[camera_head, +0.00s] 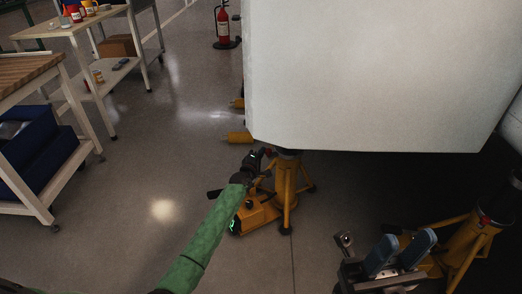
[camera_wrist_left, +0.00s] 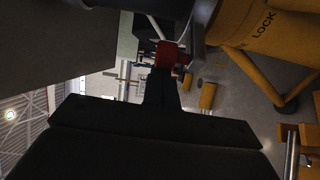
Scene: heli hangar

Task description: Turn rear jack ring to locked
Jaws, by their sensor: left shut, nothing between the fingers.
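A yellow tripod jack (camera_head: 287,185) stands under the pale aircraft body. Its yellow collar with the word LOCK (camera_wrist_left: 264,30) shows in the left wrist view. My left gripper (camera_head: 262,158) is at the jack's upper left side, just below the body. It is shut with nothing in it; its dark fingers also show in the left wrist view (camera_wrist_left: 165,92), beside a red part (camera_wrist_left: 167,54). Whether they touch the ring, and the ring's exact position, I cannot tell. My right gripper (camera_head: 400,250) is at the lower right, its blue-grey fingers apart and empty.
The pale body (camera_head: 370,75) hangs low over the jack. A second yellow jack (camera_head: 470,240) stands at right, near my right gripper. A red fire extinguisher (camera_head: 223,25), a white cart (camera_head: 75,30) and a wooden-topped bench (camera_head: 25,68) stand behind and left. The floor between is clear.

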